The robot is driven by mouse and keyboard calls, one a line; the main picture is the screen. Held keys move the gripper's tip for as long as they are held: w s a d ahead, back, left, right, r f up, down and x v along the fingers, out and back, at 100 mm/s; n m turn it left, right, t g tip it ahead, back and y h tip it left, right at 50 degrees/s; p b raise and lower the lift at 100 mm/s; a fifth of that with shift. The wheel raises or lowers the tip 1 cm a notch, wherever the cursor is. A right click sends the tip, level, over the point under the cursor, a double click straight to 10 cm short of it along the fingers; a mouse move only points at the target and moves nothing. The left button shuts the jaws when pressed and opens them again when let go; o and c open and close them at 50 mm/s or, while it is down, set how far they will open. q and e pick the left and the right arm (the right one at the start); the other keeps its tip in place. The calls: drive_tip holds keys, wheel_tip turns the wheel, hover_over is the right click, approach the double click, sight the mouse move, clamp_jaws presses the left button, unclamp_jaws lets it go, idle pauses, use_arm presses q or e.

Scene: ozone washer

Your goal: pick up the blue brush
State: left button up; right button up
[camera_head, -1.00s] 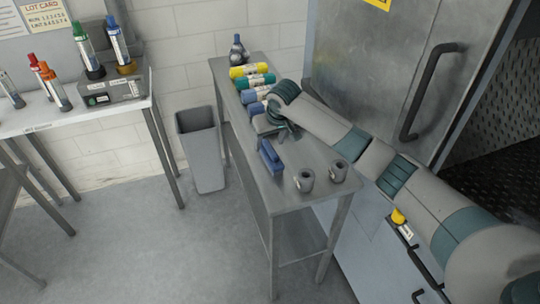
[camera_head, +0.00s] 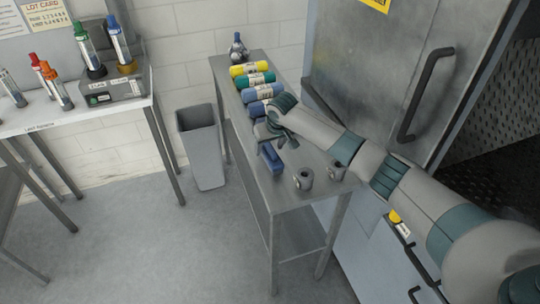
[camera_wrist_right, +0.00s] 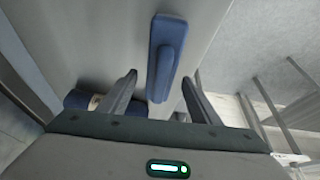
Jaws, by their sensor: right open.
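The blue brush (camera_head: 270,157) lies on the narrow steel table (camera_head: 292,165), near its left edge. In the right wrist view the brush (camera_wrist_right: 166,52) shows as a long blue block with a raised blue handle. My right gripper (camera_head: 275,138) is just behind the brush, low over the table. In the wrist view my right gripper (camera_wrist_right: 160,82) is open, with one finger on each side of the brush's near end. No grip on it shows. My left gripper is not in view.
A grey bin (camera_head: 201,150) stands left. A steel door (camera_head: 385,70) is right.

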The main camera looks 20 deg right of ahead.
drive_tip(key=shift+f, duration=0.2)
idle(0.6)
drive_tip(key=c, duration=1.2)
